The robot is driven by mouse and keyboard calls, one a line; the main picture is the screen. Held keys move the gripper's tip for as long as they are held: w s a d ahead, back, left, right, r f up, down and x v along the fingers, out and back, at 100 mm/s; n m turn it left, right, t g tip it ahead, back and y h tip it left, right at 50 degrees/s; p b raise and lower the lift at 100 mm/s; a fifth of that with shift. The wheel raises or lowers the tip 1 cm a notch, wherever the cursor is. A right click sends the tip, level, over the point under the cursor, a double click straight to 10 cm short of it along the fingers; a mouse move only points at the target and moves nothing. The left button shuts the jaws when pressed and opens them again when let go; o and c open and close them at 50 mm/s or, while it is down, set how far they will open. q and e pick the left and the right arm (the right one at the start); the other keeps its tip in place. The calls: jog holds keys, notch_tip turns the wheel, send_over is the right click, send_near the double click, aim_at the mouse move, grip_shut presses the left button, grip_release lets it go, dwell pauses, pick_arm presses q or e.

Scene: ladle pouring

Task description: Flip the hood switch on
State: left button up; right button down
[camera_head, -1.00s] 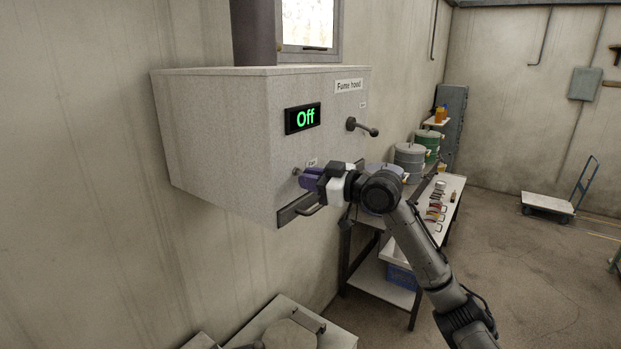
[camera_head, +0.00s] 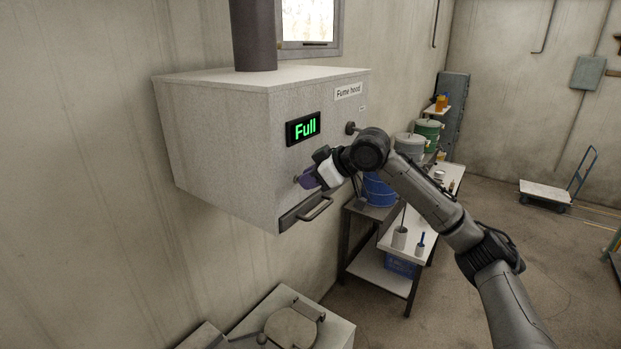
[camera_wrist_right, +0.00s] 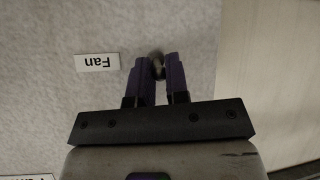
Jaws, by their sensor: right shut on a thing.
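The fume hood (camera_head: 225,140) is a pale speckled box on the wall in the head view. Its display (camera_head: 303,127) reads "Full" in green. My right gripper (camera_head: 303,181) is at the hood's front face, below the display. In the right wrist view its purple fingers (camera_wrist_right: 158,72) are shut on the small metal fan switch (camera_wrist_right: 157,58), beside the "Fan" label (camera_wrist_right: 97,62). The fingers hide most of the switch. My left gripper is not in view.
A drawer-like handle (camera_head: 314,209) sits on the hood's lower edge, just under my gripper. A second knob (camera_head: 351,127) is on the hood to the right, close to my arm. A workbench (camera_head: 384,276) with containers stands below right.

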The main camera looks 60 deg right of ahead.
jog(key=shift+r+g, duration=0.15)
jog(key=shift+g, duration=0.15)
dwell(0.5)
jog(key=c, duration=1.1)
grip_release()
jog(key=shift+b+v, duration=2.9)
jog(key=shift+v, duration=4)
